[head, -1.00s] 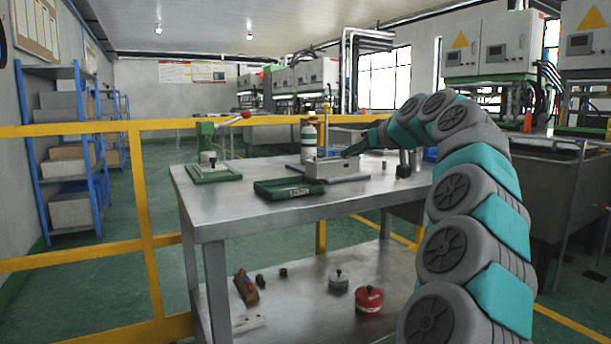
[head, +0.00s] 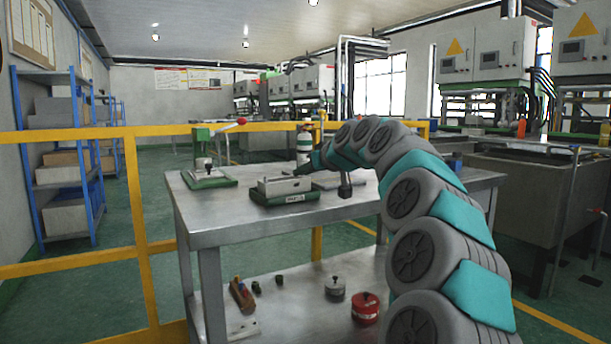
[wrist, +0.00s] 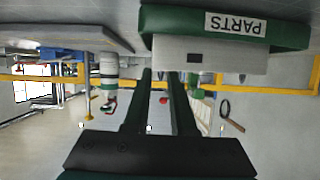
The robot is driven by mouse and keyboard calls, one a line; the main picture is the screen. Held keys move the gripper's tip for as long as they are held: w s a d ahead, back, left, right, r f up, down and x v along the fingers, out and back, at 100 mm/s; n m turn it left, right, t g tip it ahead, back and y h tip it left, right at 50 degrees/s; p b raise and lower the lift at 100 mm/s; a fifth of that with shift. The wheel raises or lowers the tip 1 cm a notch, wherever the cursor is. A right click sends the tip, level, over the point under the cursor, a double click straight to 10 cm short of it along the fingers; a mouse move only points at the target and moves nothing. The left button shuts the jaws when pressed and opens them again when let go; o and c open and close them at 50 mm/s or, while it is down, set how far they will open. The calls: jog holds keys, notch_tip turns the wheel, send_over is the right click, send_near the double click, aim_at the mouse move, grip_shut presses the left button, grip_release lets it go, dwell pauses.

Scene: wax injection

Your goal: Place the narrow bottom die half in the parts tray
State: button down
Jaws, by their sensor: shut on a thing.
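The narrow bottom die half (head: 284,186) is a light grey block. My gripper (head: 302,172) is shut on it at its right end. I cannot tell whether the block touches the tray floor.
A green-based toggle press (head: 208,178) stands left of the tray on the steel table (head: 225,215). A bare grey plate (head: 335,180) lies to the right, with a white and green bottle (head: 303,146) behind. The table front is clear. Yellow rails (head: 80,133) run behind.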

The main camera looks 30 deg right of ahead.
jog(key=shift+f, duration=0.4)
jog(key=c, duration=0.7)
grip_release()
jog(key=shift+c, duration=0.2)
jog(key=shift+s+r, duration=0.1)
jog(key=a+v, duration=0.1)
jog(key=v, duration=1)
jog(key=shift+s+d, duration=0.45)
jog(key=shift+d, duration=0.05)
jog(key=shift+a, duration=0.1)
